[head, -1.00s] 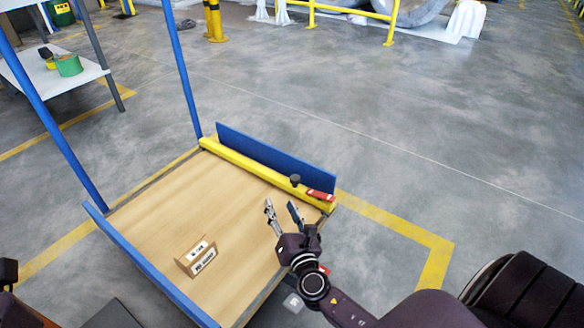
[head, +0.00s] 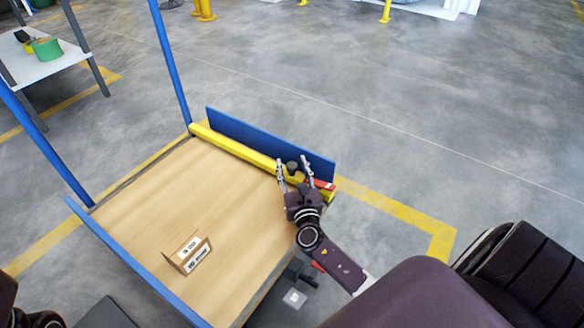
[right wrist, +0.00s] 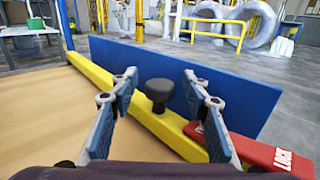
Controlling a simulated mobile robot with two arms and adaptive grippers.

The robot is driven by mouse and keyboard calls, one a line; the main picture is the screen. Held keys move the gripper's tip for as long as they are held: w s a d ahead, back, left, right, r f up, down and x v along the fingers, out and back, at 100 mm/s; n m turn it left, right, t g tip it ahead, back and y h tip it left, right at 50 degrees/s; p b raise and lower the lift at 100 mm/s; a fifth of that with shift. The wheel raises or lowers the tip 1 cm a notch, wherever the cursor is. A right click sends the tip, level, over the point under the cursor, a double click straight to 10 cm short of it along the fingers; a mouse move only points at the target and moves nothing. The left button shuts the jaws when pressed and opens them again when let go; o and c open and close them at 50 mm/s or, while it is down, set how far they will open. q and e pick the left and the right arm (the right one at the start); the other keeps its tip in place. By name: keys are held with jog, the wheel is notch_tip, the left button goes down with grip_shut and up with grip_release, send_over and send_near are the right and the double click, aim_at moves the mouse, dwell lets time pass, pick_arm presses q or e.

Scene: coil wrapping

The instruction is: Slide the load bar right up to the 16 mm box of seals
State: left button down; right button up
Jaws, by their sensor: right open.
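The yellow load bar (head: 236,149) lies across the far side of the wooden cart deck, along the blue far side board. A black knob (right wrist: 160,93) and a red lever marked LOCK (right wrist: 250,149) are on its right part. My right gripper (head: 294,168) is open, its fingers on either side of the knob; I cannot tell whether they touch it. The box of seals (head: 188,254), a small brown carton with white labels, sits near the front left of the deck, well apart from the bar. Its size print is too small to read. My left gripper is not clearly in view.
The cart has a blue far board (head: 262,142), a blue near board (head: 135,262) and blue uprights at the left. The deck (head: 190,190) between bar and box is clear. A table (head: 45,66) with a green roll stands at the upper left.

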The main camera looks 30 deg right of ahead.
jog(key=shift+w+d, duration=0.1)
jog(key=shift+w, duration=0.05)
grip_shut()
dwell(0.4)
